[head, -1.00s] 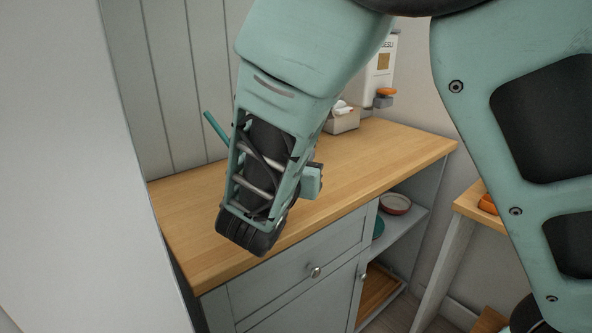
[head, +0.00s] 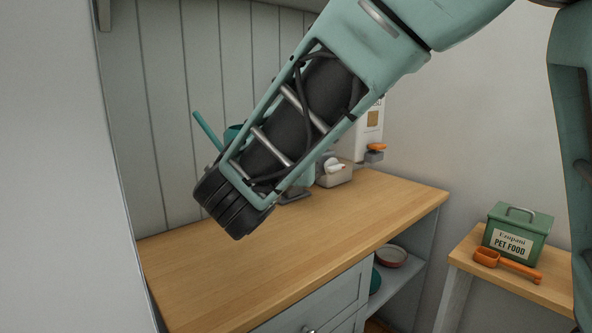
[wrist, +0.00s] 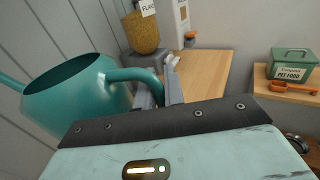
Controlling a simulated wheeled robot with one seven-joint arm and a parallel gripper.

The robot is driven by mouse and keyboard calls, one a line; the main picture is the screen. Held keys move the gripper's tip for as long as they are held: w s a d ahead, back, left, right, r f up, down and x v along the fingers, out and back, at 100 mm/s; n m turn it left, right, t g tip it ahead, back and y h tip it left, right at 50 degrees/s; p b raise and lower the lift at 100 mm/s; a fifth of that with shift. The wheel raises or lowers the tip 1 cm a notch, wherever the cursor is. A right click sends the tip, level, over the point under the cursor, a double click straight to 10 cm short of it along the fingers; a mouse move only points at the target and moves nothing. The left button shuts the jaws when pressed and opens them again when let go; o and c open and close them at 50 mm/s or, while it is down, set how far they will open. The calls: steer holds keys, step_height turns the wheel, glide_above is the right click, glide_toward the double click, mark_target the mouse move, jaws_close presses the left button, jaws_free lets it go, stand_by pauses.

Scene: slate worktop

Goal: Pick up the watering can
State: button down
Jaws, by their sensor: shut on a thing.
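The teal watering can (wrist: 72,98) fills the left of the wrist view, its round mouth open upward and its spout at the left edge. My gripper (wrist: 158,92) is shut on its curved handle (wrist: 140,75). In the head view, only the spout (head: 207,130) and a bit of the rim (head: 233,132) show past my forearm. The rest of the can and most of my gripper are hidden there. The can appears held up above the wooden worktop (head: 330,240). Its underside is out of sight.
A green pet food tin (head: 517,232) and an orange scoop (head: 507,264) are on the side table at right. The worktop's front is clear.

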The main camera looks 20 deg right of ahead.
step_height(320, 180, up, 8)
steer(key=shift+p, duration=0.4)
